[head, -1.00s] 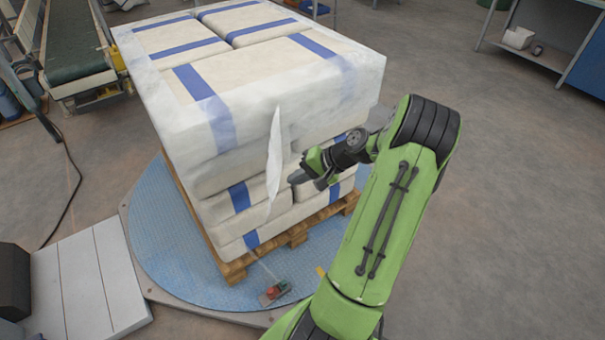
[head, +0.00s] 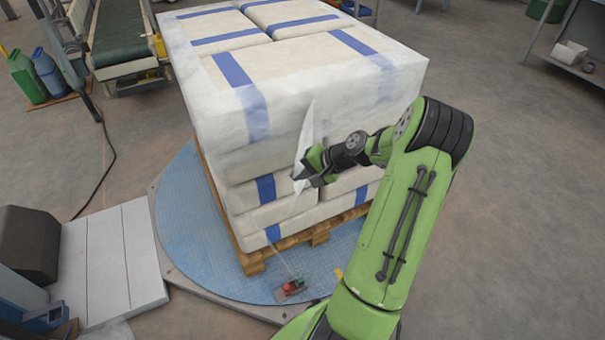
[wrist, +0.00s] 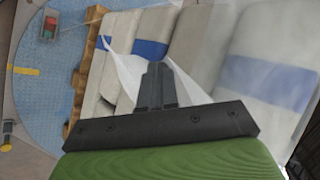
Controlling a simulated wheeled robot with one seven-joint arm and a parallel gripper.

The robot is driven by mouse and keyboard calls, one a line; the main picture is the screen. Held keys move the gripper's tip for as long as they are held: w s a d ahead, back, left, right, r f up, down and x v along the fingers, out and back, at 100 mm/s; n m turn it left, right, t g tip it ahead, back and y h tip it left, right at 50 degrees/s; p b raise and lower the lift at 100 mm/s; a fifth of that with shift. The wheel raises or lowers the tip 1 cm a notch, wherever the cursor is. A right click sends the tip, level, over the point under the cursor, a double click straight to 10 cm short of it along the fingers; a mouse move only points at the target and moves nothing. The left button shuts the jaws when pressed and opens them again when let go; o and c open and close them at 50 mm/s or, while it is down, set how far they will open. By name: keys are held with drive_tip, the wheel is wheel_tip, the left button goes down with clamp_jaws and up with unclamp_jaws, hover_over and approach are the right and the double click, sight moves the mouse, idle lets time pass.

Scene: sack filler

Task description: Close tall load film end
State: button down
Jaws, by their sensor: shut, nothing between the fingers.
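The tall load (head: 300,110) is a stack of white sacks with blue bands on a wooden pallet (head: 250,262), its upper part wrapped in cloudy film. A loose white film end (head: 305,140) hangs as a narrow strip at the load's near face. My gripper (head: 304,175) is at this face, its tips by the lower part of the strip. In the wrist view the film end (wrist: 125,72) spreads behind and to both sides of my shut fingers (wrist: 157,75). The fingers hold nothing; whether they touch the film I cannot tell.
The pallet stands on a round blue turntable (head: 180,230). A small red-and-green button box (head: 290,289) lies near its front edge. A white ramp (head: 105,255) is at the left, a conveyor (head: 120,35) at the back left.

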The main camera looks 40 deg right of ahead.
drive_tip(key=w+a+m+h, duration=0.2)
drive_tip(key=w, duration=0.3)
drive_tip(key=w+a+m+h+p, duration=0.1)
drive_tip(key=w+m+h, duration=0.1)
drive_tip(key=w, duration=0.4)
drive_tip(key=shift+w+a+m+t, duration=0.2)
drive_tip(key=shift+a+m+t, duration=0.2)
drive_tip(key=shift+m, duration=0.4)
drive_tip(key=shift+d, duration=0.1)
